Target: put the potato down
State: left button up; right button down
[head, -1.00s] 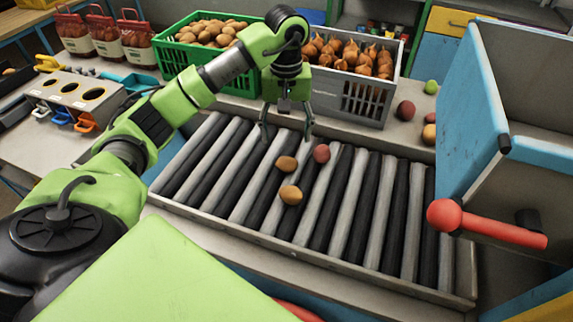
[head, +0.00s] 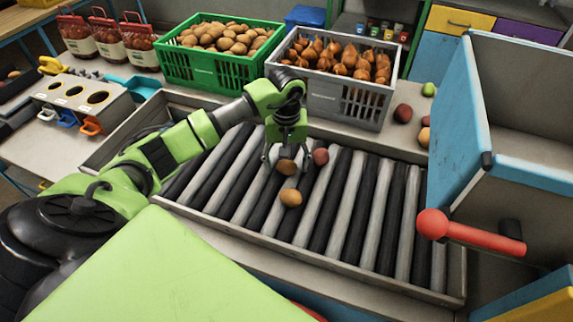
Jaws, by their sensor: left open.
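Three round vegetables lie on the roller table (head: 380,215): a brown potato (head: 287,166), a lighter tan potato (head: 291,198) nearer me, and a reddish one (head: 320,156) to the right. My left gripper (head: 286,160) points down over the rollers, its fingers spread. The brown potato shows between and slightly in front of the fingertips. I cannot tell whether the fingers touch it. My right gripper is not in view.
Behind the rollers stand a green crate (head: 196,68) of potatoes and a grey crate (head: 345,105) of onions. A blue-sided bin (head: 460,130) with a red-knobbed lever (head: 470,231) stands at right. The right-hand rollers are clear.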

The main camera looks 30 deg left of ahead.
pick_arm(q)
jog(key=c, duration=1.3)
